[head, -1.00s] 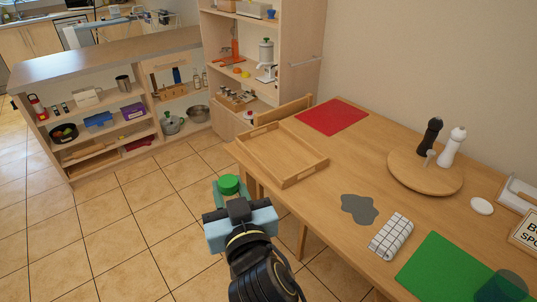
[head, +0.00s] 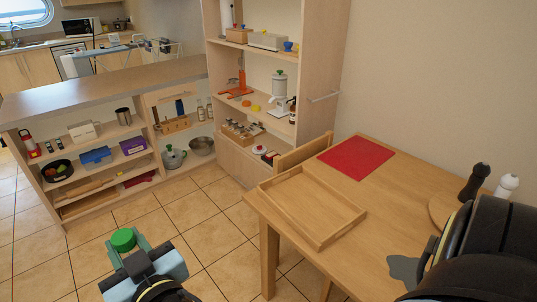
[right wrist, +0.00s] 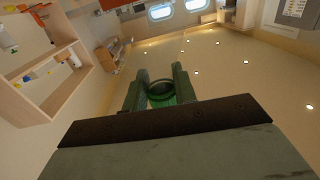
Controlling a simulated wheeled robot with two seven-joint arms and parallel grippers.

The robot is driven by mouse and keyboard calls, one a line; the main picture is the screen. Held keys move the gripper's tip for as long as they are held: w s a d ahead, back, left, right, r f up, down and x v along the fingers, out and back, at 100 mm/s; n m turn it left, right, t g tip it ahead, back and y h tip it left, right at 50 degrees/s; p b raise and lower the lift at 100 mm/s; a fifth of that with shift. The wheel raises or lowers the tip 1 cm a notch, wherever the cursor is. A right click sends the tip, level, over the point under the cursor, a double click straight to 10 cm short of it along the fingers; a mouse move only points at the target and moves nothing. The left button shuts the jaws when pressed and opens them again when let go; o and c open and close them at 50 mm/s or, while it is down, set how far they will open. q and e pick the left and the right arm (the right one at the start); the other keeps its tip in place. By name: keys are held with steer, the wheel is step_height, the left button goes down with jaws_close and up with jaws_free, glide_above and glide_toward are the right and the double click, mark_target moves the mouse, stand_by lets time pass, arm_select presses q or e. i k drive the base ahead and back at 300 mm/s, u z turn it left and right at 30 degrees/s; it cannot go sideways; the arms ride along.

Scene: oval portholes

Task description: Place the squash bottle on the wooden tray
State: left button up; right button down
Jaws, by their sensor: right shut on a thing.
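The wooden tray (head: 345,221) lies at the left end of the table, flat, and looks empty. My right gripper (head: 127,248) is shut on the squash bottle, whose round green cap (head: 123,239) shows between the fingers. It is over the floor, left of the table and apart from the tray. In the right wrist view the green bottle (right wrist: 161,93) sits between the two fingers (right wrist: 160,85). Most of the bottle's body is hidden by the gripper. My left gripper is not in view.
The wooden table (head: 398,178) carries a red mat (head: 356,158) behind the tray and a dark grey patch (head: 403,270) to the right. Pepper and salt mills (head: 474,183) stand at the right. A chair back (head: 303,153) is at the far edge. Shelves (head: 225,140) stand behind.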

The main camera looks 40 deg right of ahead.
mark_target(321, 214)
steer(key=z, duration=0.15)
steer(key=i, duration=0.55)
steer(key=z, duration=0.95)
steer(key=i, duration=0.4)
steer(key=z, duration=0.4)
